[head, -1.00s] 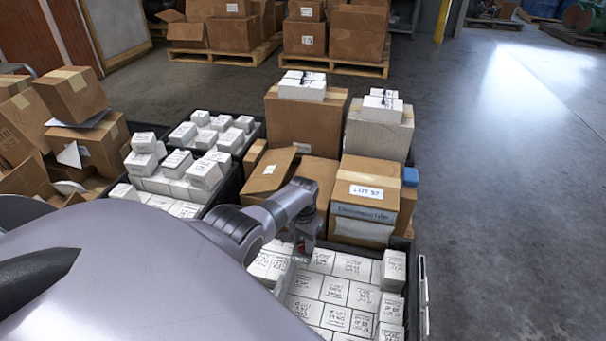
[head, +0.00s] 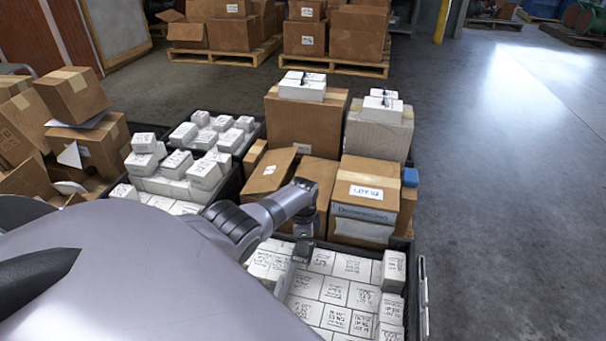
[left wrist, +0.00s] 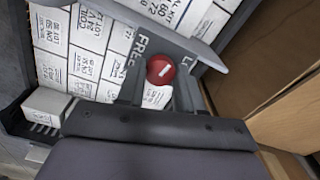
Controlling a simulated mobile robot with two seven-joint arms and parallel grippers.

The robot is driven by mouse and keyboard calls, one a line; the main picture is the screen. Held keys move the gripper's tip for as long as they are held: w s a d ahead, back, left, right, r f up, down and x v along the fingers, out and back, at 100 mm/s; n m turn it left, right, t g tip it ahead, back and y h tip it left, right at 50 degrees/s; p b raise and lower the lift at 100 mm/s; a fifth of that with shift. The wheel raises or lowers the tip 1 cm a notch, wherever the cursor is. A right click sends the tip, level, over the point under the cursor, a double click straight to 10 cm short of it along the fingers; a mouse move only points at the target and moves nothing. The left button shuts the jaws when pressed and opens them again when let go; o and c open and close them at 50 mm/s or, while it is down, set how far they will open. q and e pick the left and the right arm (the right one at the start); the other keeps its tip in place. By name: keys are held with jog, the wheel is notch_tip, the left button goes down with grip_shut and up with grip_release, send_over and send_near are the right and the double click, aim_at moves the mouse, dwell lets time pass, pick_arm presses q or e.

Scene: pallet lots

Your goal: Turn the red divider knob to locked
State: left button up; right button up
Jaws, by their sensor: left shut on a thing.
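The red divider knob (left wrist: 160,69) shows in the left wrist view on a grey divider plate (left wrist: 205,52). The word FREE is printed to its left, and letters beginning with L show to its right, partly cut off. A short white mark on the knob lies nearly level, its right end tilted slightly up toward the L lettering. My left gripper (left wrist: 158,88) has one finger on each side of the knob and is shut on it. In the head view my left gripper (head: 303,249) is over the front crate and hides the knob. My right gripper is not in view.
The front crate (head: 423,300) holds rows of white labelled boxes around the divider. Brown cartons (head: 366,188) stand right behind my gripper. A second crate (head: 240,160) of white boxes is at the left. Open floor lies to the right.

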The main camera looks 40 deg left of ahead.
pick_arm(q)
jog(key=m, duration=0.4)
jog(key=shift+m, duration=0.3)
jog(key=m, duration=0.3)
jog(key=shift+b, duration=0.3)
jog(key=shift+m, duration=0.3)
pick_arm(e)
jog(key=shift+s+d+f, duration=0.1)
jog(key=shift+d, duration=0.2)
pick_arm(q)
jog(key=o, duration=1)
jog(key=shift+o, duration=0.2)
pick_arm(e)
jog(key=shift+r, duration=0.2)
